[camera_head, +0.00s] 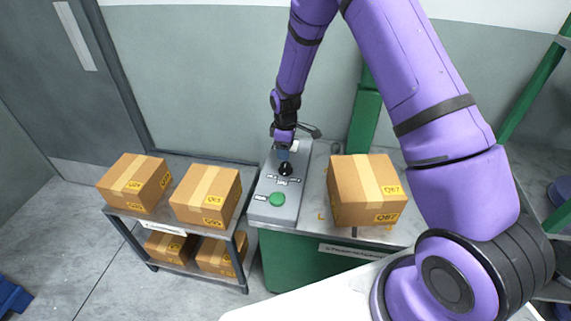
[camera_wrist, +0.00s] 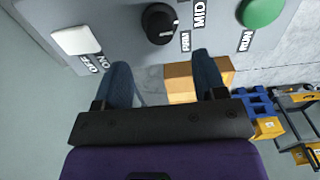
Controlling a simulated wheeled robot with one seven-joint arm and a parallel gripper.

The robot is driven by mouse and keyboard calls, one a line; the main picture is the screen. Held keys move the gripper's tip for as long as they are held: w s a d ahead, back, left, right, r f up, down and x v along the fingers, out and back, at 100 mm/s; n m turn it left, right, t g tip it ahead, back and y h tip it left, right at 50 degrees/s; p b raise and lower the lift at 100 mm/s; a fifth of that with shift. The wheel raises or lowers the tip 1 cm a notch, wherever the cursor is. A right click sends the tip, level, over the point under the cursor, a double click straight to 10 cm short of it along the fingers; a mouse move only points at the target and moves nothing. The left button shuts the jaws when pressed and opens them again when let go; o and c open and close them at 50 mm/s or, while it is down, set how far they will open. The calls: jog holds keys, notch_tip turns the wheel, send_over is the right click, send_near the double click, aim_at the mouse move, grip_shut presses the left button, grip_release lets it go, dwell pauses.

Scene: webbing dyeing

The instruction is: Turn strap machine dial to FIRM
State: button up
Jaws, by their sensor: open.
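The black dial (camera_head: 285,169) is on the sloped grey control panel (camera_head: 262,211) of the strap machine. My gripper (camera_head: 283,152) is above the panel, just behind the dial. In the wrist view my gripper (camera_wrist: 163,80) has its two blue fingers wide apart with nothing between them. The dial is beyond the fingertips, apart from them.
A green RUN button (camera_head: 277,200) is in front of the dial. A white ON/OFF switch (camera_wrist: 76,40) is on its other side. A cardboard box (camera_head: 365,190) stands on the machine top to the right. A shelf (camera_head: 180,232) with several boxes stands left.

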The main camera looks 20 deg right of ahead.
aim_at(285, 164)
notch_tip(285, 164, down, 8)
jog(key=shift+r, duration=0.25)
jog(key=c, duration=0.9)
